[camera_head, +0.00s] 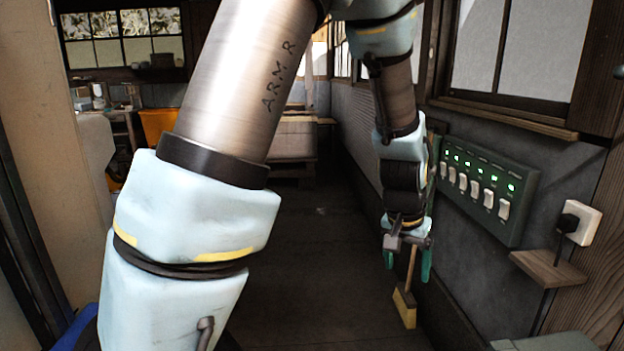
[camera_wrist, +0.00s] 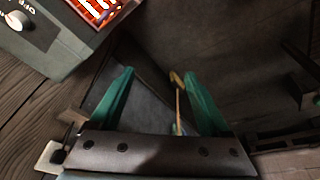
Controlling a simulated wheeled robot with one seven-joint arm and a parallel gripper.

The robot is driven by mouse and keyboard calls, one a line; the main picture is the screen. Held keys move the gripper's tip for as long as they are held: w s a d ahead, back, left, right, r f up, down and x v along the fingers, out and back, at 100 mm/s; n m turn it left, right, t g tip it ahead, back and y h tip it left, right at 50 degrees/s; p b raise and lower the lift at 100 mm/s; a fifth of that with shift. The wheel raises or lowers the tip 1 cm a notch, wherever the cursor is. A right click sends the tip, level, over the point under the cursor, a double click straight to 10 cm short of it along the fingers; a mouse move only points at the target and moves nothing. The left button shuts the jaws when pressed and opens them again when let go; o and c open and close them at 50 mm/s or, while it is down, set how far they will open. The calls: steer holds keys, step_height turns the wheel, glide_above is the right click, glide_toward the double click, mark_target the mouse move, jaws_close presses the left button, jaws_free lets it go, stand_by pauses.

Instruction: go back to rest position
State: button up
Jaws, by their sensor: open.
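My gripper (camera_head: 407,262) hangs at the lower right of centre in the head view, with its green fingers pointing down. It is open, with nothing between its fingers. The wrist view shows the same gripper (camera_wrist: 155,78) with its two green fingers spread apart. My arm fills the left and middle of the head view and bends over at the top. No hanging mould can be made out in either view.
A green switch panel (camera_head: 488,190) with several lit switches is on the right wall, right of my gripper. A white socket with a black plug (camera_head: 580,222) and a small wooden shelf (camera_head: 548,270) are further right. A broom (camera_head: 404,308) stands behind my gripper. The middle floor is clear.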

steer(key=a+r+n+y, duration=0.1)
steer(key=a+n, duration=0.2)
steer(key=a, duration=1.1)
steer(key=a+r+n+y, duration=0.1)
steer(key=a+n, duration=0.3)
steer(key=a, duration=1.1)
steer(key=shift+s+a+r, duration=0.25)
steer(key=shift+s+r, duration=0.05)
steer(key=shift+r, duration=0.45)
